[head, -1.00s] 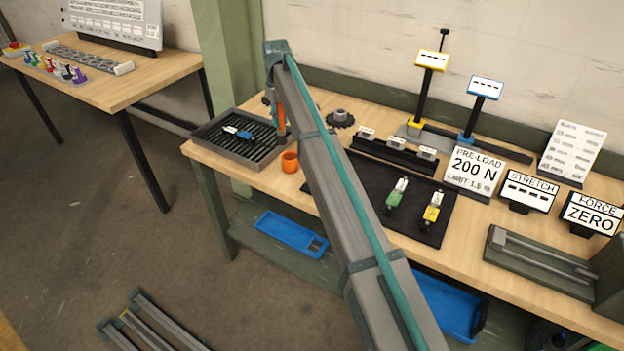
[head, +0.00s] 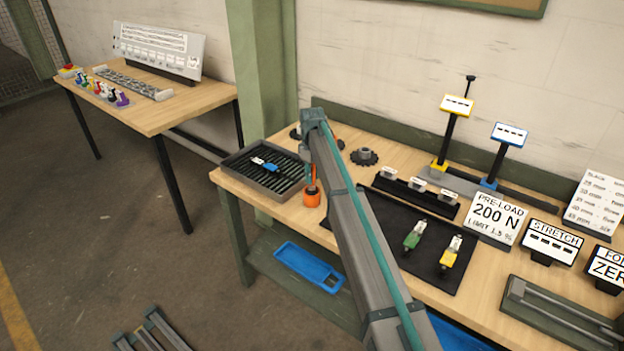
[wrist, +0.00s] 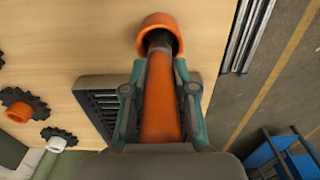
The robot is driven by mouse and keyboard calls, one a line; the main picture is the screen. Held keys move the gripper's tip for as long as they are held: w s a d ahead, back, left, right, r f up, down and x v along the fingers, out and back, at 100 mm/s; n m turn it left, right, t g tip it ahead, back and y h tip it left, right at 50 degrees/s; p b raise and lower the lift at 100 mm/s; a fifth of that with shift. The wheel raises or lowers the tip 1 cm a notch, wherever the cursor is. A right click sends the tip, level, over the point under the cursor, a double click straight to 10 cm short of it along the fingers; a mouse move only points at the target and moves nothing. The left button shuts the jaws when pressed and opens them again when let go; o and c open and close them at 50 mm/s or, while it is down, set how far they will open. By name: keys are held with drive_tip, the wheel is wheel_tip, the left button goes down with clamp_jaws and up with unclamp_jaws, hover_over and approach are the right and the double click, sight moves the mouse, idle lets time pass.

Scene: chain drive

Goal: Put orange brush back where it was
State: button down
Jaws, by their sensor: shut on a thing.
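The orange brush (wrist: 160,110) is held between the fingers of my gripper (wrist: 160,92), which is shut on its handle. The dark end of the brush points at the mouth of the orange cup (wrist: 168,22) and overlaps it in the wrist view; its tip seems to be inside, but how deep is hidden. In the head view the brush (head: 313,177) stands about upright right over the cup (head: 311,198), which rests near the table's front edge. My arm hides most of the gripper there.
A dark ribbed tray (head: 238,166) with a blue-and-white tool stands left of the cup. A dark sprocket (head: 364,157) lies behind, right of my arm. A black mat (head: 447,282) with green and yellow tools lies to the right.

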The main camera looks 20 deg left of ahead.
drive_tip(key=shift+f, duration=1.15)
drive_tip(key=shift+f, duration=0.1)
drive_tip(key=c, duration=0.9)
unclamp_jaws()
wheel_tip(320, 180, up, 12)
drive_tip(key=b, duration=0.2)
drive_tip(key=shift+b, duration=0.4)
